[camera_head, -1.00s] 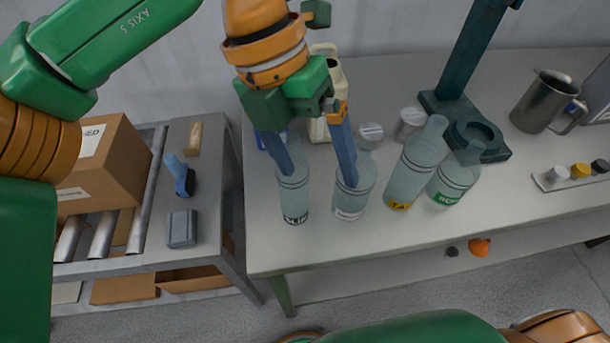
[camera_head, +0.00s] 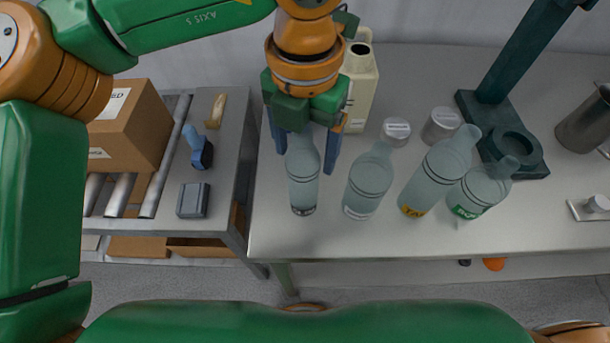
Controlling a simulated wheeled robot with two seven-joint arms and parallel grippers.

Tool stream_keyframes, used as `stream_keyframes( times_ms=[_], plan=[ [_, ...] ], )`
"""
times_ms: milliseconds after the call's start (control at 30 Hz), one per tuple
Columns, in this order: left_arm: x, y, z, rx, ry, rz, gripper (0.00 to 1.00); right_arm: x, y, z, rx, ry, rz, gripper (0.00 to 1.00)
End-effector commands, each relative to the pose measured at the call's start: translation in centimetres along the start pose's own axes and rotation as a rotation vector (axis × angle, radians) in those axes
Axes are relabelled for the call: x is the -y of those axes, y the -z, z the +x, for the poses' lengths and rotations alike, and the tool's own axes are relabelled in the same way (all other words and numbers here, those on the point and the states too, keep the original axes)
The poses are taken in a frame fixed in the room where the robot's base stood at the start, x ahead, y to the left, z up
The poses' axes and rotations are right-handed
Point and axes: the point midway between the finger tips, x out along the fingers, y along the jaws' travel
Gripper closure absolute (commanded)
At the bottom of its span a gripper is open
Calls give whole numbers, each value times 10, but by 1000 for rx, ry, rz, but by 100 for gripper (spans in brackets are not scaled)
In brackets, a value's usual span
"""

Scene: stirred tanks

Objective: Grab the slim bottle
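The slim bottle (camera_head: 303,187) is a pale blue-grey bottle with a dark label low down, standing upright at the left of the bottle row on the table. My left gripper (camera_head: 305,162) is open above it, pointing down. Its two blue fingers are apart, one on each side of the bottle's upper part, with visible gaps. The bottle's top is partly hidden by the gripper. My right gripper is out of view.
To the right stand a white-labelled bottle (camera_head: 368,185), a yellow-labelled bottle (camera_head: 438,175) and a green-labelled bottle (camera_head: 481,190). A cream jug (camera_head: 361,85) stands behind, with two small lidded jars. A dark stand (camera_head: 502,120) is farther right. The table's front strip is clear.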

Motion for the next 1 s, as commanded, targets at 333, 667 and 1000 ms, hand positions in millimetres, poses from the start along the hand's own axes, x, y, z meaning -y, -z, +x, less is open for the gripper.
stream_keyframes(
  times_ms=[333,667,1000],
  plan=[
    [0,0,0,0,1,1,100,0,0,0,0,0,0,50],
    [0,-1,-11,3,2,0,100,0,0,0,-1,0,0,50],
    [1,0,-92,2,2,-1,100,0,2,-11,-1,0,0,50]
  ],
)
